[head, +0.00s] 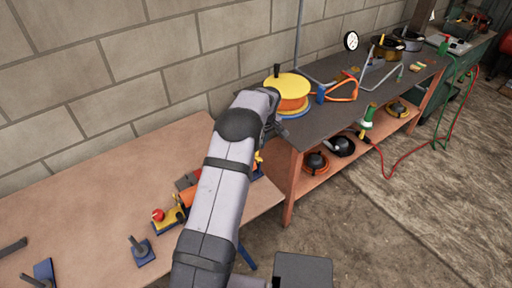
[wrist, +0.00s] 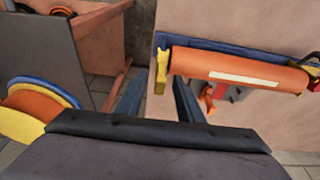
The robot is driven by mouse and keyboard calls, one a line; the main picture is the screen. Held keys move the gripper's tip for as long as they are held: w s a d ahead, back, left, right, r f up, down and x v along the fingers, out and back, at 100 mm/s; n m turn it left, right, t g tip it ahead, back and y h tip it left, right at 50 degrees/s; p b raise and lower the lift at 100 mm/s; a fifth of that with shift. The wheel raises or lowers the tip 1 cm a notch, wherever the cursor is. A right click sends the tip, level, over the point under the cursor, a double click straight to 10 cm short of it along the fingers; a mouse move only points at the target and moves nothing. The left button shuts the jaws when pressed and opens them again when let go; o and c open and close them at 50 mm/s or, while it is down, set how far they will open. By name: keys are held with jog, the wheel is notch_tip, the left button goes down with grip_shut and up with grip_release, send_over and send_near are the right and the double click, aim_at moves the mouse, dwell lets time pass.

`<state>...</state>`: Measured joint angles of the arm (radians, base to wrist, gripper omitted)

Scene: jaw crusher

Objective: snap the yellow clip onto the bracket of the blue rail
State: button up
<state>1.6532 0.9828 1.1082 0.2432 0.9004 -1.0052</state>
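The blue rail (wrist: 200,42) lies on the wooden table along an orange cylinder with a white label (wrist: 225,62), which partly covers it. A yellow clip-like piece (wrist: 161,72) stands at the cylinder's left end; I cannot tell whether it is the clip or the bracket, or whether it is fastened. Another yellow piece (wrist: 306,90) is at the right end. My gripper (wrist: 155,85) is open in the wrist view, its two dark fingers apart, with the left yellow piece just beyond the gap. In the head view my arm hides the gripper and most of the rail.
A red ball on a yellow base (head: 158,214) and a blue-based post (head: 141,248) stand on the wooden table. A dark workbench (head: 325,110) adjoins at right, with a yellow-orange-blue reel (head: 288,92) at its near end. The table's left part is mostly clear.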

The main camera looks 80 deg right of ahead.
jog(key=b+v, duration=0.2)
jog(key=v, duration=0.4)
jog(key=shift+r, duration=0.3)
jog(key=shift+s+a, duration=0.1)
jog(key=shift+a, duration=0.05)
